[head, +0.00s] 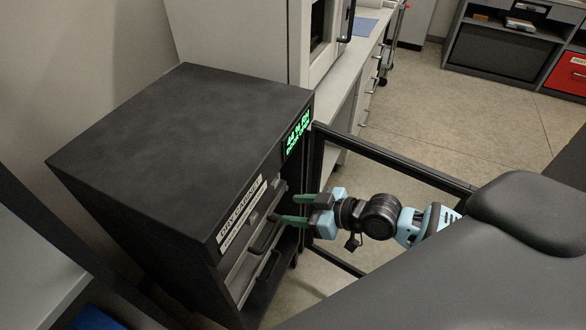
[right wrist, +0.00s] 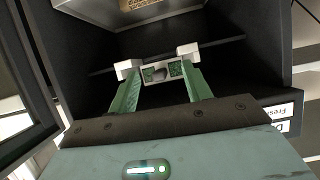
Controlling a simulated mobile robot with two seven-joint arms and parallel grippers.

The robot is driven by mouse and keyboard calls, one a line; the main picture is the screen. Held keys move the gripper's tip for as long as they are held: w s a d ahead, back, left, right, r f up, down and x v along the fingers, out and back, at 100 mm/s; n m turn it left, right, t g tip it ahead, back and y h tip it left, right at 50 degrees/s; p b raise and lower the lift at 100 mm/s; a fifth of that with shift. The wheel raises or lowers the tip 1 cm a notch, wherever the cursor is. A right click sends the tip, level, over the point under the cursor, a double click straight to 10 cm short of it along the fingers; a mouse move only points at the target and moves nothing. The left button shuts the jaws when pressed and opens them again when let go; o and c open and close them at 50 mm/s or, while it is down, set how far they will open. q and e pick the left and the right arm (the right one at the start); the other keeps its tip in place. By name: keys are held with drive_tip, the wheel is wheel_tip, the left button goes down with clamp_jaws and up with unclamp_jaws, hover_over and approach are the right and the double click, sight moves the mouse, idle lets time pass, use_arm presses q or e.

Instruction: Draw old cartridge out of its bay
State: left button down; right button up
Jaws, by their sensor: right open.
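The dark dry cabinet (head: 170,140) stands at the left with its front open. In the right wrist view, a small pale block with green windows and a grey grip, seemingly the old cartridge (right wrist: 157,73), shows inside the dark cabinet. My right gripper (head: 283,208) is open at the cabinet's front, its green fingers pointing in. In the right wrist view, its fingertips (right wrist: 158,80) lie to either side of the cartridge face. I cannot tell whether they touch it. The cartridge is hidden in the head view. My left gripper is not in view.
The cabinet door frame (head: 395,158) stands open to the right, close behind my right arm. Drawer fronts with dark handles (head: 262,238) lie below the cabinet label. A green display (head: 297,137) is lit on the cabinet. A pale bench (head: 350,75) stands behind.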

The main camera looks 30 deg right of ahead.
drive_tip(key=r, duration=0.1)
drive_tip(key=w+r, duration=0.2)
drive_tip(key=shift+d+r, duration=0.15)
drive_tip(key=shift+r, duration=0.2)
drive_tip(key=x, duration=0.7)
drive_tip(key=shift+w+a+p, duration=0.2)
drive_tip(key=shift+w+p, duration=0.05)
drive_tip(key=shift+p, duration=0.05)
drive_tip(key=c, duration=1)
